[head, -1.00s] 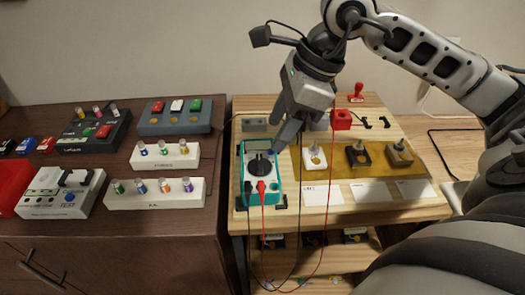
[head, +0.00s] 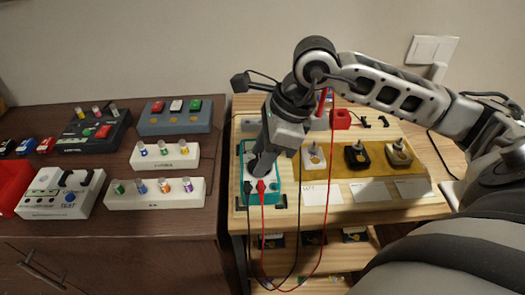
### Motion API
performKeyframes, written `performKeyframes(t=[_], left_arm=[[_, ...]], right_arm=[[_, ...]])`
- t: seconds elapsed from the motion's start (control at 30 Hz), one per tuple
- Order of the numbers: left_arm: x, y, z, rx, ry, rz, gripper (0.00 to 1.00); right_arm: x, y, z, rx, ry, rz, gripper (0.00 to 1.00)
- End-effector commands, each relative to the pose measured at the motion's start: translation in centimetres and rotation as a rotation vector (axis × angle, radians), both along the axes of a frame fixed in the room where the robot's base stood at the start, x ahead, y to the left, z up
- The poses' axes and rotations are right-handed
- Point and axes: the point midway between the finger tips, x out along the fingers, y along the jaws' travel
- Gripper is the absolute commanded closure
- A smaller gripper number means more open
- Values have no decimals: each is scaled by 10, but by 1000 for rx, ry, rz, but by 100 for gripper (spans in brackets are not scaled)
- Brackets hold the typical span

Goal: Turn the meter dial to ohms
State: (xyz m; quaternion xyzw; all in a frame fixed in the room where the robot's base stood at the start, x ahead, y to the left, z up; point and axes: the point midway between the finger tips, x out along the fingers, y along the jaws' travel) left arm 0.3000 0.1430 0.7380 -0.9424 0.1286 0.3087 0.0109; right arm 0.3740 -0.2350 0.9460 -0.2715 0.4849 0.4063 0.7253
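The teal meter (head: 283,188) lies on the left side of the light wooden bench, with a red and a black lead plugged into its lower end. My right gripper (head: 259,168) points down over the meter, with its fingertips at the dial. The gripper hides the dial, so its setting cannot be read. I cannot tell whether the fingers are closed on the dial or just around it. My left gripper is not in view.
Several switches stand on a tan mat (head: 400,188) to the right of the meter. A red block (head: 341,120) is behind. The leads hang over the front edge.

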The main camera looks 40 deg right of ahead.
Motion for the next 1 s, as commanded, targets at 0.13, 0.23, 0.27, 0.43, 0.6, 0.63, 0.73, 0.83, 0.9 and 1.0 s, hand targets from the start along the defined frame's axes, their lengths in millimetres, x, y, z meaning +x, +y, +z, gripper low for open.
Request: performKeyframes(t=[0.13, 0.23, 0.27, 0.43, 0.6, 0.63, 0.73, 0.83, 0.9, 1.0], left_arm=[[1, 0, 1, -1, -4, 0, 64], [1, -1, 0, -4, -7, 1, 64], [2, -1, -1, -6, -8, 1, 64], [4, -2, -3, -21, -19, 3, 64], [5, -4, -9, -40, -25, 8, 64], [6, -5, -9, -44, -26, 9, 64], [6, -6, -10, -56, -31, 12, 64], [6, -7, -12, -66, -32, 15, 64], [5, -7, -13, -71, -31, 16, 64], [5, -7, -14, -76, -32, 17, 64]], right_arm=[[0, 0, 0, 1, -1, 5, 82], [1, 0, 0, 0, -2, 24, 82], [1, 0, -1, 1, -3, 34, 82], [2, 0, -2, 2, -3, 119, 82], [3, 0, -2, 3, -5, 243, 82], [3, -1, -2, 2, -5, 266, 82], [3, -1, -1, 2, -5, 343, 82], [3, -1, -1, 2, -5, 413, 82], [4, 0, -1, 2, -5, 457, 82], [4, 0, 0, 2, -4, 512, 82]])
